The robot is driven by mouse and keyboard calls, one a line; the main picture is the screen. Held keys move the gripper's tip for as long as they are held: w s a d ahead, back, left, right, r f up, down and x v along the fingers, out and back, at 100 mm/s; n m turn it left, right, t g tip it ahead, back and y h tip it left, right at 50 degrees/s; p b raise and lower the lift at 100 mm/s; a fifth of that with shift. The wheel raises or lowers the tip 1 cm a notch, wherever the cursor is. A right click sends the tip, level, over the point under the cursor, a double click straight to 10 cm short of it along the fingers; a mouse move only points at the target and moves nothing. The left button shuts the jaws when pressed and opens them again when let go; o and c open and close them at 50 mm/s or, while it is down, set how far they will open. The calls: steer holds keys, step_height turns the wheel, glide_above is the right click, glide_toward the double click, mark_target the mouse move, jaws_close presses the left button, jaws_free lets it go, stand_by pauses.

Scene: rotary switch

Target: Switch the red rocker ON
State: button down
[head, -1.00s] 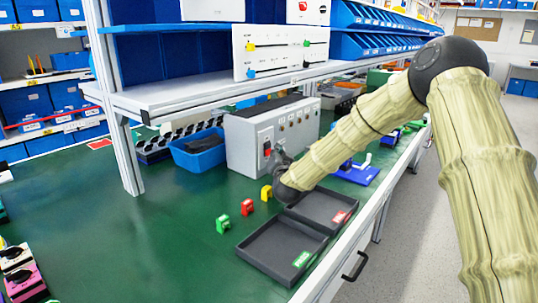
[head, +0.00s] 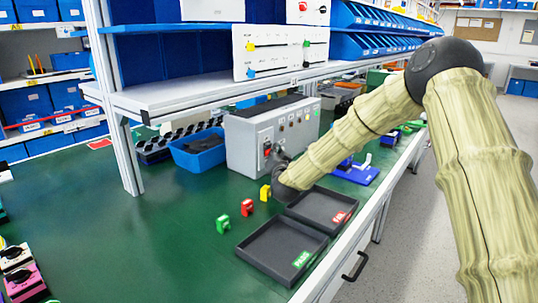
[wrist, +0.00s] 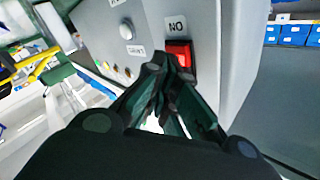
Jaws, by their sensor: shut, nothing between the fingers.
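The red rocker (wrist: 180,53) is on the face of a grey control box (wrist: 205,25), beside a white label that reads ON upside down in the wrist view. In the head view the red rocker (head: 267,149) is small, near the box's left end. My gripper (wrist: 166,68) is shut and empty, its fingertips at the lower left edge of the rocker. I cannot tell whether they touch it, and they cover part of that edge. Which way the rocker is tipped is not clear. In the head view my arm's end hides most of the gripper.
A white round button (wrist: 126,32) is on the same face. In the head view a blue bin (head: 198,150) stands left of the box. Green (head: 223,224), red (head: 247,207) and yellow (head: 265,193) pieces and two dark trays (head: 283,250) lie in front.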

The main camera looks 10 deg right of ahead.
steer(key=shift+s+d, duration=0.1)
steer(key=shift+s+d+r, duration=0.15)
steer(key=shift+s+d, duration=0.25)
steer(key=shift+s, duration=0.1)
steer(key=shift+s+d+r+p, duration=0.15)
steer(key=shift+s+d+p, duration=0.1)
steer(key=shift+s+d, duration=0.65)
steer(key=shift+s+d+r+p, duration=0.2)
steer(key=shift+s+d, duration=0.4)
steer(key=shift+s, duration=0.45)
